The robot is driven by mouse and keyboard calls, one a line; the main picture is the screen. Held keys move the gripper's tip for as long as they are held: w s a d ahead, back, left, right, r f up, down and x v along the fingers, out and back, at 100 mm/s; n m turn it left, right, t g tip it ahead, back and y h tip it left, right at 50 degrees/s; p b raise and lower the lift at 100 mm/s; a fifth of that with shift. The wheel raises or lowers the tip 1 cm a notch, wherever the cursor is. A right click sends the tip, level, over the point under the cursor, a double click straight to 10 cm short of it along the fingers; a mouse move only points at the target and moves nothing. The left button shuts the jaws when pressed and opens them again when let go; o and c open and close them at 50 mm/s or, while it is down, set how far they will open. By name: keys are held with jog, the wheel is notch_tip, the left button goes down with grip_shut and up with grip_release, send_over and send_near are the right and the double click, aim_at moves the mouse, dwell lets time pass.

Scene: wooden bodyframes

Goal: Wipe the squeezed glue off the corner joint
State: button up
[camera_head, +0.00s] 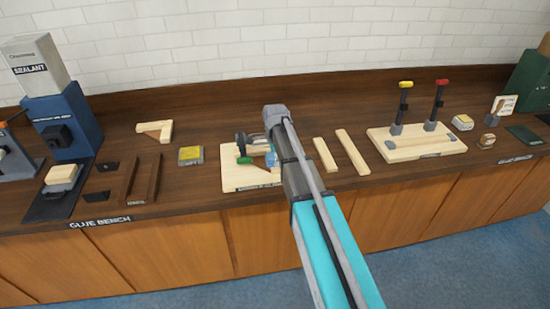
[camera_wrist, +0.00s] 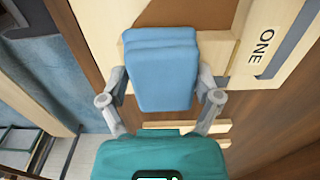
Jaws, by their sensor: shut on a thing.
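My gripper (camera_wrist: 162,88) is shut on a folded blue cloth (camera_wrist: 161,62), with a grey finger at each side of it. In the head view the cloth (camera_head: 272,158) shows small beside my gripper (camera_head: 256,149), over a pale board (camera_head: 231,181) on the bench. In the wrist view a pale wooden piece with a brown wedge (camera_wrist: 185,12) lies behind the cloth. It looks like a corner joint, partly hidden by the cloth. I cannot tell whether the cloth touches it. No glue bead can be made out.
A pale L-shaped frame piece (camera_head: 155,130) and a yellow-topped block (camera_head: 191,155) lie to the left. Two pale strips (camera_head: 351,151) lie to the right, then a clamp board (camera_head: 415,147). A blue glue machine (camera_head: 62,120) stands at far left.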

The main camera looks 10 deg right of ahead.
jog(key=shift+w, duration=0.1)
jog(key=shift+w, duration=1.95)
jog(key=shift+r, duration=0.1)
jog(key=shift+r+p, duration=2.95)
jog(key=shift+p, duration=0.2)
jog(key=shift+r, duration=0.1)
jog(key=shift+r+p, duration=1.45)
jog(key=shift+p, duration=0.05)
notch_tip(320, 180, down, 3)
jog(key=b, duration=0.3)
